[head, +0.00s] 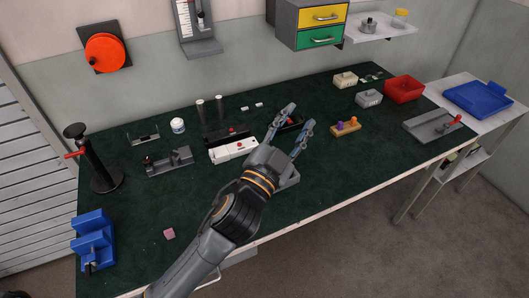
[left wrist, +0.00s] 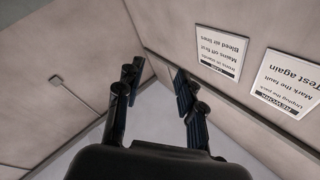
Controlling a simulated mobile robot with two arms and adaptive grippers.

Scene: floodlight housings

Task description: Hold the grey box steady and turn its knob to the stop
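My left gripper (head: 299,116) reaches over the middle of the bench, its two fingers apart with nothing between them. The left wrist view also shows its fingers (left wrist: 158,88) spread and empty, with wall and ceiling beyond. A small grey box (head: 369,98) stands at the right rear of the bench, to the right of the gripper and clear of it. Its knob cannot be made out at this size. Another grey piece (head: 290,179) lies partly hidden behind my left gripper and wrist; I cannot tell what it is. My right gripper is out of view.
A cream box (head: 345,79) and a red bin (head: 404,89) flank the grey box. The front right of the green bench mat (head: 350,165) is clear.

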